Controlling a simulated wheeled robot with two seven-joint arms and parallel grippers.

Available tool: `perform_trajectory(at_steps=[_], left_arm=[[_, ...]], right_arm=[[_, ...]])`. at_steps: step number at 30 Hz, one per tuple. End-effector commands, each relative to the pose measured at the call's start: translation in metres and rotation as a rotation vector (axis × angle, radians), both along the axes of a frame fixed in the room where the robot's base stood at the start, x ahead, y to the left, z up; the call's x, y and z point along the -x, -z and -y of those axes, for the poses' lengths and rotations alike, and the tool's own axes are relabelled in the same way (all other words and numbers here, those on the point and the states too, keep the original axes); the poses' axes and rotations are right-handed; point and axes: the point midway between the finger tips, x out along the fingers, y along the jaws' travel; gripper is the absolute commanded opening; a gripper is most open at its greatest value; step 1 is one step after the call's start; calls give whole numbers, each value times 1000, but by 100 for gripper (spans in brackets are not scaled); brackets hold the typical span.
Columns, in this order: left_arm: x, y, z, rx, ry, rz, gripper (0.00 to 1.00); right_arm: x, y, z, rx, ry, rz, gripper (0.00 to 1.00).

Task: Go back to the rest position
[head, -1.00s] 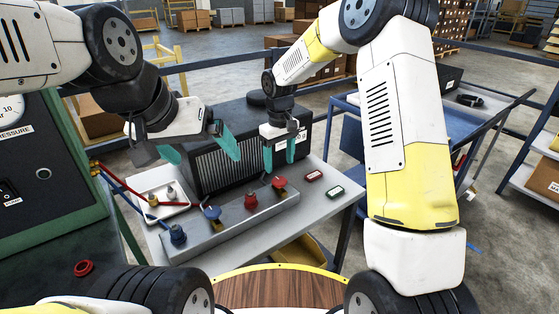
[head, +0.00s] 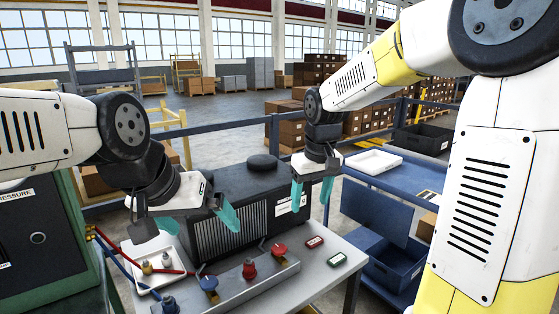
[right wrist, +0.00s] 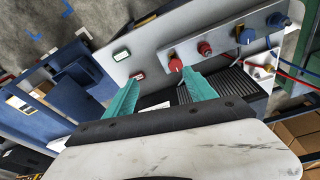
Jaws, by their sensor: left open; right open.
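My left gripper (head: 186,226) is open and empty, above the left part of the trolley near the white tray. Its teal fingers point down in the head view. My right gripper (head: 312,192) is open and empty, above the trolley's right side by the black finned unit (head: 240,205). In the right wrist view its two teal fingers (right wrist: 160,95) are spread apart with nothing between them. Below stands the grey manifold bar (head: 232,290) with red and blue valve knobs; the red knob (head: 279,250) is at its right end.
A white tray (head: 139,284) holds small fittings, with red and blue hoses beside it. The green pressure cabinet (head: 50,225) stands at left. Red and green labelled tags (head: 337,259) lie on the trolley. A blue cart (head: 400,190) with a white tray and black bin stands at right.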

Motion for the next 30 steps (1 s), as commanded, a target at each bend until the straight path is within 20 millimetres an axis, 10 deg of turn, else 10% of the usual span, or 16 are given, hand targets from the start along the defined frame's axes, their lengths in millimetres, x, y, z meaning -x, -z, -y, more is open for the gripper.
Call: perform_trajectory(at_steps=[6,15,30], left_arm=[[0,0,0,0,0,0,100],[0,0,0,0,0,0,100],[0,0,0,0,0,0,100]], right_arm=[[75,-44,38,-85,141,122,64],[160,-56,62,-217,294,256,64],[181,-52,65,-260,335,288,64]])
